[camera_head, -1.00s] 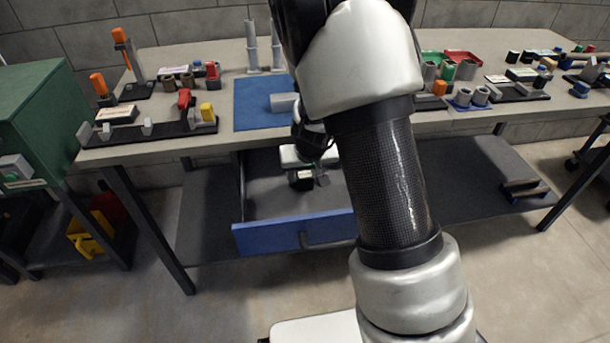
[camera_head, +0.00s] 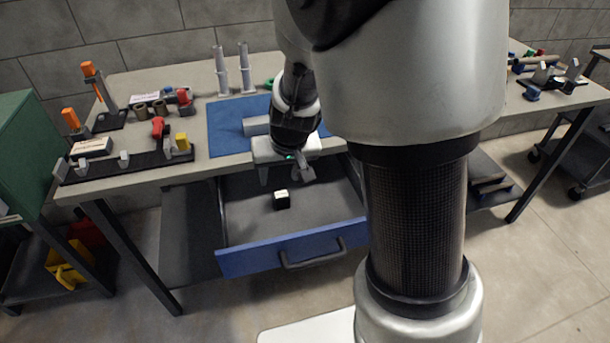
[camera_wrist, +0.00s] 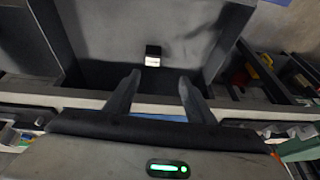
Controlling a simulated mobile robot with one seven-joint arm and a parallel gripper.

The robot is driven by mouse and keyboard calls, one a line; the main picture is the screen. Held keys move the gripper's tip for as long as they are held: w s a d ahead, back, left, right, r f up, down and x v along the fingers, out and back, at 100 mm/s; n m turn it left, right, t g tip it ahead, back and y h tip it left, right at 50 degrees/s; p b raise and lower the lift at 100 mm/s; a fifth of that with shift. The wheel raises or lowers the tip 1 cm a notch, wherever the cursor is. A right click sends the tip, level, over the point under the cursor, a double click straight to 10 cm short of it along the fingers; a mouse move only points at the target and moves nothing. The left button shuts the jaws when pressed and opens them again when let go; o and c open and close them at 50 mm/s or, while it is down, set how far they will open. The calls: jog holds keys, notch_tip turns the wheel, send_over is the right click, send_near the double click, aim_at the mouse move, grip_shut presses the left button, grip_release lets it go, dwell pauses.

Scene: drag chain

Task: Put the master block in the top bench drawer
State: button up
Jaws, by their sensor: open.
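The master block, a small black block with a pale label face (camera_head: 282,200), lies on the floor of the open top bench drawer (camera_head: 300,252). The drawer has a blue front with a grey handle and is pulled well out below the bench top. In the wrist view the block (camera_wrist: 153,56) lies beyond the fingertips, apart from them. My gripper (camera_head: 285,180) is open and empty above the back part of the drawer, near the bench edge. Its two dark fingers (camera_wrist: 157,80) are spread apart in the wrist view.
The bench top (camera_head: 135,180) carries a blue mat (camera_head: 228,130), a dark rack with red and yellow pieces (camera_head: 130,165), and two grey posts (camera_head: 233,72). A green cabinet (camera_head: 25,150) stands at the left. My arm hides the bench's middle right.

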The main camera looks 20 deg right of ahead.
jog(key=s+r+y, duration=0.1)
jog(key=s+r, duration=0.8)
jog(key=r, duration=0.3)
jog(key=s+d+r+h, duration=0.1)
jog(key=s+d+r, duration=0.1)
jog(key=s, duration=0.4)
jog(key=s+d+r+t, duration=0.1)
jog(key=s+d+r, duration=0.1)
jog(key=s, duration=0.3)
jog(key=shift+s+r+h, duration=0.4)
jog(key=shift+r, duration=0.45)
